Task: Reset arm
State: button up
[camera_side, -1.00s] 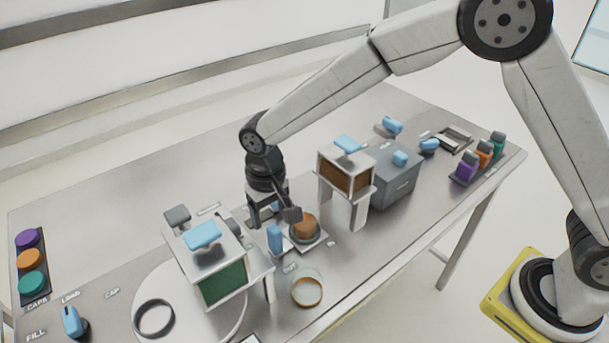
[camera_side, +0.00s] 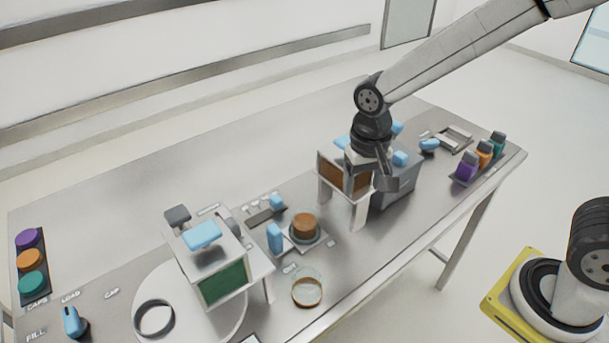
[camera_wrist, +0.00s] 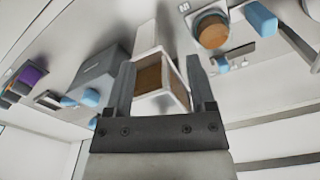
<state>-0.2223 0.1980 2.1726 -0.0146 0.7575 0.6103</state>
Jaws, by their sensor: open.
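My gripper (camera_side: 372,172) is raised above the table beside the white stand with a brown panel (camera_side: 345,175), partly covering it and the grey box (camera_side: 405,180) behind. In the wrist view my gripper (camera_wrist: 162,85) shows two dark fingers spread apart with nothing held between them. The white stand with the brown panel (camera_wrist: 150,76) shows beyond the fingers. A brown round piece (camera_side: 305,224) sits on a small plate station with a blue handle (camera_side: 275,238) beside it. It also shows in the wrist view (camera_wrist: 211,31).
A white stand with a green panel (camera_side: 222,284) and a blue top stands front left. A clear ring-like dish (camera_side: 307,291) lies near the front edge. Purple, orange and teal items (camera_side: 482,156) stand at right. The back left table (camera_side: 130,190) is clear.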

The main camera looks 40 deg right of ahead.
jog(key=s+d+f+n+t, duration=0.2)
jog(key=s+d+f+n, duration=0.1)
jog(key=s+d, duration=0.3)
jog(key=shift+s+d+n, duration=0.15)
jog(key=shift+d+n, duration=0.55)
jog(key=shift+d, duration=0.1)
dwell(0.9)
